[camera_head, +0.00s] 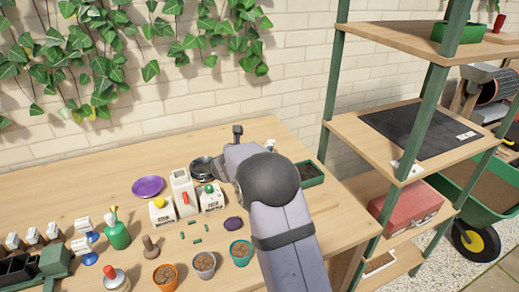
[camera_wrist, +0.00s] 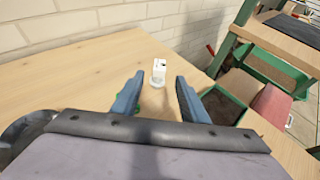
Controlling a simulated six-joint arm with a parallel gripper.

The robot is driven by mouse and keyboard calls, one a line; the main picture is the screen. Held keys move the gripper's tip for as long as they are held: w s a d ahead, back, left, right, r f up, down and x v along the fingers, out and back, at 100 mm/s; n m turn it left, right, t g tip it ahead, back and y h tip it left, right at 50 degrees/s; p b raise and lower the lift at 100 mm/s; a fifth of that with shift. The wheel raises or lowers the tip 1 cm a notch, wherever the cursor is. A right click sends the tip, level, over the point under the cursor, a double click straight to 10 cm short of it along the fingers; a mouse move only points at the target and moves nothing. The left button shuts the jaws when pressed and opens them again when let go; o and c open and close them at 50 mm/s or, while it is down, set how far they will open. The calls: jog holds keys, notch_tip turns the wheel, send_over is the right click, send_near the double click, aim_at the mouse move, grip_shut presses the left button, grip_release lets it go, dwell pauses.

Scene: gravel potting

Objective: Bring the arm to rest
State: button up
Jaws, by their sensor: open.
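My arm reaches over the wooden table (camera_head: 100,160) in the head view, and its links hide my gripper there. In the wrist view my gripper (camera_wrist: 157,88) shows two blue fingers spread apart with nothing held between them. Just beyond the fingertips a small white labelled block on a round base (camera_wrist: 159,70) stands on the table. It looks apart from both fingers.
A green tray of soil (camera_head: 311,174) is right of my arm. A shelf rack (camera_head: 333,90) stands right; the table's back left is clear.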

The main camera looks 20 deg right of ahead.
dwell(0.3)
jog(key=s+a+r+m+g+y+p, duration=0.1)
jog(key=s+a+m+g+y+p, duration=0.2)
jog(key=s+m, duration=0.55)
jog(key=s+a+m+g+p, duration=0.1)
jog(key=s+m+g+p, duration=0.3)
jog(key=s, duration=0.8)
jog(key=s+a+m+g+y+p, duration=0.1)
jog(key=s+a+m+y+p, duration=0.1)
jog(key=s+a+m, duration=0.4)
jog(key=s+a+m+g+y+p, duration=0.1)
jog(key=s+a+m+y+p, duration=0.2)
jog(key=s+a+m, duration=0.4)
jog(key=s+m+y, duration=0.1)
jog(key=s, duration=0.6)
jog(key=shift+s+g+y, duration=0.15)
jog(key=shift+g+y, duration=0.15)
